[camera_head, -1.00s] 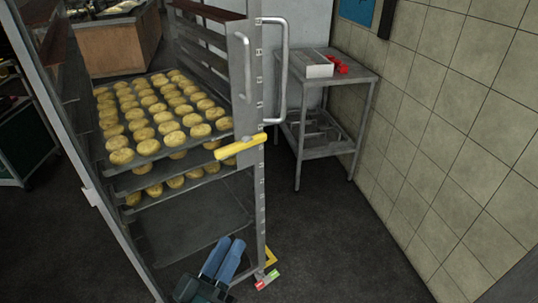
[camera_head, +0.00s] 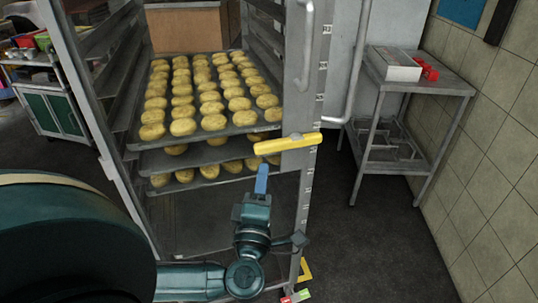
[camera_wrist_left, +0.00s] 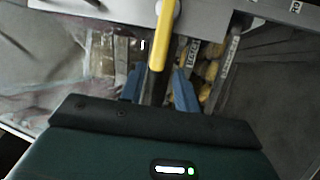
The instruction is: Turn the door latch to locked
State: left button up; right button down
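The yellow door latch (camera_head: 288,143) is a bar lying nearly level across the edge of the rack oven's door frame, its left end slightly lower. My left gripper (camera_head: 262,179) has blue fingers pointing up, just below the latch's left end. In the left wrist view the latch (camera_wrist_left: 162,40) runs down from its pivot toward the gap between the two fingers (camera_wrist_left: 158,84), one on each side. The fingers are apart; I cannot tell whether either touches the latch. My right gripper is not in view.
The rack (camera_head: 138,160) holds trays of round pastries behind the latch. A metal side table (camera_head: 440,87) with a box and red items stands at right, by the tiled wall (camera_head: 480,140). Dark floor between is clear.

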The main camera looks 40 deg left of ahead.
aim_at(268, 151)
pick_arm(q)
jog(key=x, duration=0.7)
jog(key=shift+s, duration=0.1)
grip_shut()
